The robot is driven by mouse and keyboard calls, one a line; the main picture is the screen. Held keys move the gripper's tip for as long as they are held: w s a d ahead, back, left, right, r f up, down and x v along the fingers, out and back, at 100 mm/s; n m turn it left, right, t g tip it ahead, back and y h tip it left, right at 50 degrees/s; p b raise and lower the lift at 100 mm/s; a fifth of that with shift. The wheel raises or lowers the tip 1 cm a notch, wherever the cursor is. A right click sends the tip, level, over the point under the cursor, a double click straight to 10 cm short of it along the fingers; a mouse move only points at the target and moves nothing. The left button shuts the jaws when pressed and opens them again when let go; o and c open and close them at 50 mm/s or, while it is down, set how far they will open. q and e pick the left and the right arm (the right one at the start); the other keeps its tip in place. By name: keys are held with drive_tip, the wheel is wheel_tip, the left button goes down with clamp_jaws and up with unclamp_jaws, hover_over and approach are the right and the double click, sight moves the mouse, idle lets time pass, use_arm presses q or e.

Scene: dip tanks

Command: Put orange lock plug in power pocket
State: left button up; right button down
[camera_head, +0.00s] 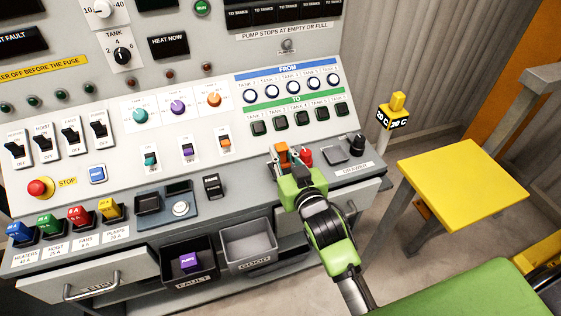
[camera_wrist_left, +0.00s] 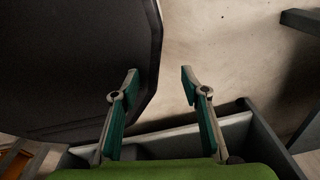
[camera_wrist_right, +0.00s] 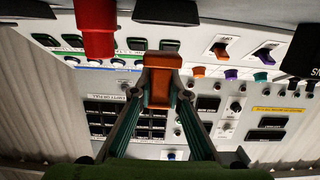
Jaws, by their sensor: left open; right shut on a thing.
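My right gripper (camera_head: 284,166) is shut on the orange lock plug (camera_head: 282,153) at the right of the console's lower ledge. In the right wrist view the orange plug (camera_wrist_right: 160,80) sits between the fingertips of this gripper (camera_wrist_right: 160,92). A red plug (camera_head: 306,157) stands just right of it, apart from the gripper. I cannot read a power label; the ledge under the orange plug is partly hidden by my gripper. My left gripper (camera_wrist_left: 160,82) is open and empty in the left wrist view, outside the head view.
An empty dark square pocket (camera_head: 335,154) and a black plug (camera_head: 357,145) are right of the red plug. Coloured fuses (camera_head: 78,216) stand at the ledge's left. A fault bin (camera_head: 204,271) and a good bin (camera_head: 233,262) hang below. A yellow table (camera_head: 463,183) stands right.

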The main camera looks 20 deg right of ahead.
sight(284, 167)
drive_tip(key=shift+w+f, duration=0.2)
drive_tip(key=shift+w, duration=0.05)
wheel_tip(284, 167, down, 3)
drive_tip(key=shift+w+f, duration=0.1)
drive_tip(key=shift+w, duration=0.05)
drive_tip(key=shift+f, duration=0.15)
use_arm(q)
drive_tip(key=shift+s+d+f, duration=0.15)
drive_tip(key=shift+s+d, duration=0.1)
drive_tip(key=shift+s, duration=0.45)
use_arm(e)
drive_tip(key=shift+f, duration=0.15)
drive_tip(key=c, duration=2)
unclamp_jaws()
drive_tip(key=shift+o, duration=0.2)
